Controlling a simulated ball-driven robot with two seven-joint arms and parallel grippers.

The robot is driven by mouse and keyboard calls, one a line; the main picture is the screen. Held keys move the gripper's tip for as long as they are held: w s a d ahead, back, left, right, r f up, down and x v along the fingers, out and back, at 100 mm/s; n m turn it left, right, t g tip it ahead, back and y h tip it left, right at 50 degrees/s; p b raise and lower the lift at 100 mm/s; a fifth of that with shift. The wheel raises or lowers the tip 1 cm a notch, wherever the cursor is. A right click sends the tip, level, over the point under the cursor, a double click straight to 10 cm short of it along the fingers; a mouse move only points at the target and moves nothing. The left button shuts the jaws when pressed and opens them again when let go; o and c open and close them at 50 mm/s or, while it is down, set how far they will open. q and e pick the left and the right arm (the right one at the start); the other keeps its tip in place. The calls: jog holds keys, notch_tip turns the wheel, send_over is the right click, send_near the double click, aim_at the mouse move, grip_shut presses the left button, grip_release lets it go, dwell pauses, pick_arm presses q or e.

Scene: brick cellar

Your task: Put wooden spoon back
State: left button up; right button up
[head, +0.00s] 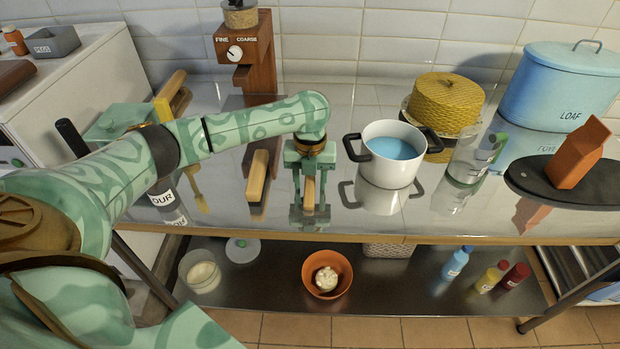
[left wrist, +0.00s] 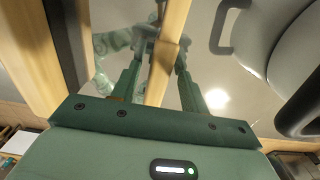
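My left gripper (head: 308,188) is over the glossy worktop, pointing down, left of the white pot. Its two fingers are apart in the left wrist view (left wrist: 160,65). A light wooden bar (head: 309,194) lies between and below them; it also shows in the left wrist view (left wrist: 168,48). I cannot tell whether it is part of the wooden spoon. A second wooden bar with a dark side (head: 258,176) lies just left of the gripper. A thin yellowish utensil (head: 198,190) is further left, partly hidden by my arm; I cannot tell whether it is the spoon. My right gripper is not in view.
The white pot (head: 380,175) with blue contents stands close right of the gripper. A wooden grinder (head: 258,65) stands behind.

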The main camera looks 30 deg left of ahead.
pick_arm(q)
notch_tip(320, 180, up, 12)
jog(key=p, duration=0.5)
jog(key=shift+r, duration=0.15)
dwell(1.2)
